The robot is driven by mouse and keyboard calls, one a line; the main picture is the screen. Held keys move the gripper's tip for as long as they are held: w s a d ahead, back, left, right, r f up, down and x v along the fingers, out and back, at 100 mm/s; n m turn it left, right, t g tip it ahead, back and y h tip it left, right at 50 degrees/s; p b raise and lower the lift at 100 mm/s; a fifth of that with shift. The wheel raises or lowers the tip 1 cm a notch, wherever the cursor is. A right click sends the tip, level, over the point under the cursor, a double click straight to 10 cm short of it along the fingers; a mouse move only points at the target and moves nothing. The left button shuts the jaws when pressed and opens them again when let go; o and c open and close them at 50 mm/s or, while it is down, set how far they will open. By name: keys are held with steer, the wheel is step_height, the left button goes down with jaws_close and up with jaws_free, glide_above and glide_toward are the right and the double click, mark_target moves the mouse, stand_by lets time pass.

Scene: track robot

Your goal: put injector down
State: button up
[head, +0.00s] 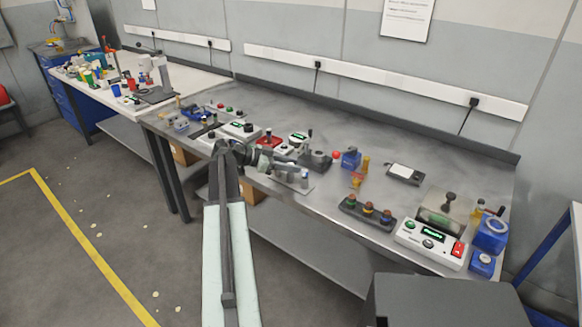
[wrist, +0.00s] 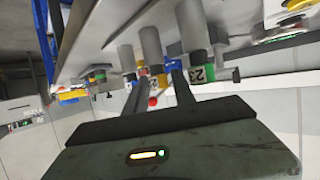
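Several pale grey cylinders with coloured, numbered ends, which look like the injectors, show in the wrist view. One injector (wrist: 150,45) lies in line with the gap between the fingers of my gripper (wrist: 158,72). Another (wrist: 192,28) with a green tag marked 23 is to its right, and a third (wrist: 127,58) is to its left. In the head view my gripper (head: 270,160) is low over the front of the bench, beside a small grey stand (head: 292,182) with cylinders. The fingers have a gap between them; whether they touch the middle injector is unclear.
The grey metal bench (head: 340,222) carries several devices close by: a red device (head: 268,141), a dark fixture (head: 316,160) and a blue block (head: 351,159). A button strip (head: 367,214) and a control box (head: 430,240) stand to the right. The back of the bench is mostly clear.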

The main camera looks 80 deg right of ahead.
steer(key=shift+r+p, duration=0.35)
steer(key=p+v, duration=0.4)
steer(key=v, duration=0.8)
steer(key=shift+f, duration=0.15)
